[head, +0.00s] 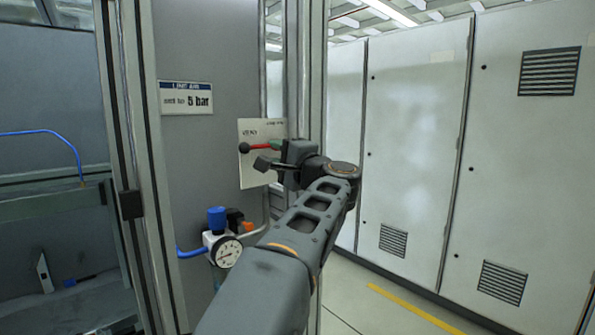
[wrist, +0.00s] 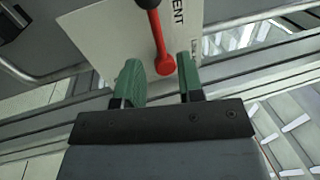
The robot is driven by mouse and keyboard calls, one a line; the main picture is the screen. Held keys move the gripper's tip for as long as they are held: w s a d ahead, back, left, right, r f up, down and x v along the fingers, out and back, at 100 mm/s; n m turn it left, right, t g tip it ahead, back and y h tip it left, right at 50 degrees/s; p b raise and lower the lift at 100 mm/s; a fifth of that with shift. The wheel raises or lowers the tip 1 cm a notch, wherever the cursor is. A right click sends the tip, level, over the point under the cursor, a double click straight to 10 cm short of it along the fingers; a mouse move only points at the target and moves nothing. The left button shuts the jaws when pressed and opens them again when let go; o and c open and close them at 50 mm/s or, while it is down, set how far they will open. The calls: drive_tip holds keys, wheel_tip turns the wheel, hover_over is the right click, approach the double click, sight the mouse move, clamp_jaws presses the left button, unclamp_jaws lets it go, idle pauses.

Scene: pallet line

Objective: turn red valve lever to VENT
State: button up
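The red valve lever (head: 262,147) has a black knob at its left end and lies about level across a white label plate (head: 250,176) on the grey post. In the wrist view the lever (wrist: 157,38) runs from the black knob at the top to a round red end. Lettering reading "ENT" shows beside it; the rest is cut off. My gripper (wrist: 159,63) is open, its green fingers on either side of the round red end in the picture. Contact cannot be told. In the head view my arm and gripper hide the plate's right part.
A pressure gauge (head: 228,252) with a blue-capped regulator (head: 217,220) is mounted below the plate. A "5 bar" sign (head: 186,98) hangs at upper left. Tall white cabinets (head: 410,140) line the right, with open floor before them.

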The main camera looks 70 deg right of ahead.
drive_tip(key=b+v, duration=0.1)
drive_tip(key=v, duration=0.6)
drive_tip(key=shift+s, duration=0.3)
drive_tip(key=shift+a, duration=0.1)
wheel_tip(320, 180, down, 15)
drive_tip(key=w+d+g+y, duration=0.1)
drive_tip(key=d+g+y, duration=0.1)
drive_tip(key=g, duration=0.4)
drive_tip(key=w+a+f+n+g+y, duration=0.3)
drive_tip(key=w+a+f+n+y, duration=0.2)
drive_tip(key=w+a+f, duration=0.5)
drive_tip(key=w+a+f+n+g+y+p, duration=0.2)
drive_tip(key=w+a+f+n+g, duration=0.3)
drive_tip(key=a+f+n, duration=0.7)
drive_tip(key=w+a+n+y+p, duration=0.1)
drive_tip(key=a+n, duration=0.6)
drive_tip(key=a, duration=1.1)
drive_tip(key=shift+w+a+n, duration=0.25)
drive_tip(key=shift+w+n, duration=0.05)
drive_tip(key=shift+w, duration=0.6)
